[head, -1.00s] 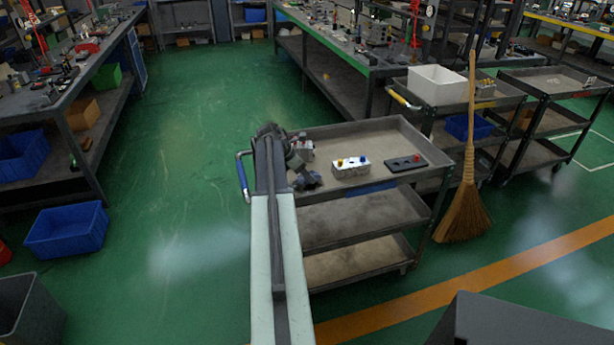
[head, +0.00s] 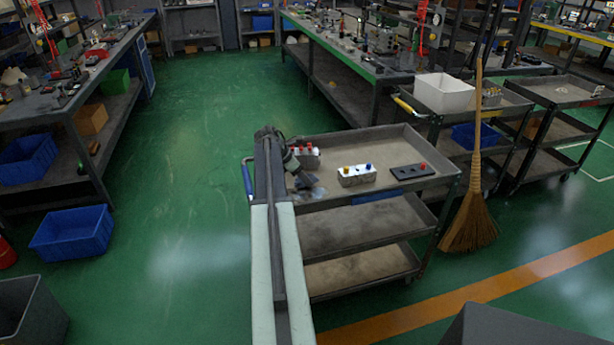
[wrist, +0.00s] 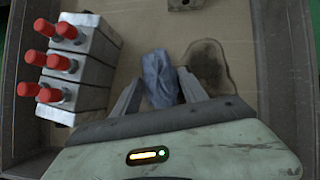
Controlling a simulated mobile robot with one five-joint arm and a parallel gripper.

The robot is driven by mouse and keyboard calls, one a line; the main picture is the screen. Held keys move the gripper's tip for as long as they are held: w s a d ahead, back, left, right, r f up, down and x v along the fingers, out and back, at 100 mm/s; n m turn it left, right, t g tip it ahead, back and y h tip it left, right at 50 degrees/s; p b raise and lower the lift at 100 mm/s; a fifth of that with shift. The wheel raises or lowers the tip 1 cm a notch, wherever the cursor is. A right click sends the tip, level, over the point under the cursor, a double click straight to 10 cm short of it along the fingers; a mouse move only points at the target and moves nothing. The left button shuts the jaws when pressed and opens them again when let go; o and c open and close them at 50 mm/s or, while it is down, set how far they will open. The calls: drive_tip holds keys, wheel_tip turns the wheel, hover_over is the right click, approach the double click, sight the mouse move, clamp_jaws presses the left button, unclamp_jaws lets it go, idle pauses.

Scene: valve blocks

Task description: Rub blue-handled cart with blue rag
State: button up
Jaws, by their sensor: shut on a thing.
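The blue-handled cart (head: 395,140) stands in front of me, a grey three-shelf cart with its blue handle (head: 247,180) at the left end. My gripper (wrist: 160,92) is over the left part of its top tray, mostly behind my arm in the head view. Its fingers are shut on the crumpled blue rag (wrist: 160,72), which is low over or on the tray; I cannot tell whether it touches. A dark stain (wrist: 210,62) shows on the tray just right of the rag. A block with red knobs (wrist: 85,62) stands left of the gripper.
A broom (head: 474,190) stands at the cart's right. Another cart with a white bin (head: 443,93) is behind it. Floor at left is open.

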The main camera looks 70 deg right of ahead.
sight(309, 196)
drive_tip(key=shift+s+a+f, duration=0.1)
drive_tip(key=shift+s+a, duration=1.1)
drive_tip(key=shift+a, duration=0.3)
drive_tip(key=shift+s+a, duration=1.4)
drive_tip(key=shift+a, duration=0.2)
drive_tip(key=shift+s+a+f, duration=0.1)
drive_tip(key=shift+s+a, duration=0.55)
drive_tip(key=shift+a, duration=0.15)
drive_tip(key=shift+s+a, duration=0.6)
drive_tip(key=shift+a, duration=0.2)
drive_tip(key=shift+w+a, duration=0.65)
drive_tip(key=shift+w, duration=0.15)
drive_tip(key=shift+w+d+r, duration=0.1)
drive_tip(key=shift+w+d, duration=0.55)
drive_tip(key=shift+d, duration=0.2)
drive_tip(key=shift+w+d+r, duration=0.1)
drive_tip(key=shift+w+d, duration=0.55)
drive_tip(key=shift+d, duration=0.15)
